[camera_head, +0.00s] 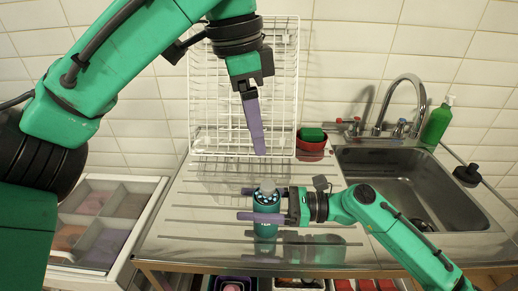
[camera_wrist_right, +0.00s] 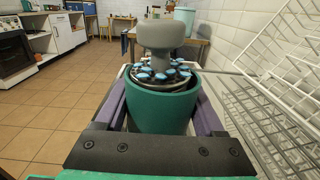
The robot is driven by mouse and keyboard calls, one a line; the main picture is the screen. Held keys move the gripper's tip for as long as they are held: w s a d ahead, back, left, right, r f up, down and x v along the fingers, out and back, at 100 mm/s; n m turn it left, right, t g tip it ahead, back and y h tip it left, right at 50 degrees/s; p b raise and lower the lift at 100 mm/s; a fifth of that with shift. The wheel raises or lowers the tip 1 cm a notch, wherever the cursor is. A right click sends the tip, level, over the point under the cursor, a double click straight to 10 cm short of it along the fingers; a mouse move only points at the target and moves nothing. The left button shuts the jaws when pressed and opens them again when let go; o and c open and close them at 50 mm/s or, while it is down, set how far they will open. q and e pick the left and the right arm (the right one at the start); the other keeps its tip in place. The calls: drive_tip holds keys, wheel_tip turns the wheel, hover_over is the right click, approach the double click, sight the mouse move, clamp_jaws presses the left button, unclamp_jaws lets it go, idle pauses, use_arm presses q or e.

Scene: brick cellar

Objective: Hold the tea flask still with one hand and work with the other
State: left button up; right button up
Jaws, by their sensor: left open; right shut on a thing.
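The tea flask (camera_head: 265,230) stands upright on the metal draining counter. It is a teal cylinder with a grey knob-shaped stopper (camera_head: 267,187) and a ring of blue-and-white pieces around its top. My right gripper (camera_head: 250,204) comes from the right and is shut on the flask, one purple finger on each side. In the right wrist view the flask (camera_wrist_right: 160,112) sits between both fingers, with the stopper (camera_wrist_right: 160,38) above its rim. My left gripper (camera_head: 258,148) is open and empty, pointing down above and behind the flask, apart from it. Its fingers overlap in this view.
A white wire rack (camera_head: 193,90) stands behind the counter. A red bowl (camera_head: 312,146) with a green sponge (camera_head: 312,133) is right of it. A sink (camera_head: 430,185) with a tap (camera_head: 400,82) and green bottle (camera_head: 438,122) lies right. A sectioned drawer (camera_head: 152,190) is at left.

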idle(0.4)
drive_tip(key=o, duration=1.5)
drive_tip(key=d, duration=1.2)
drive_tip(key=shift+s, duration=0.1)
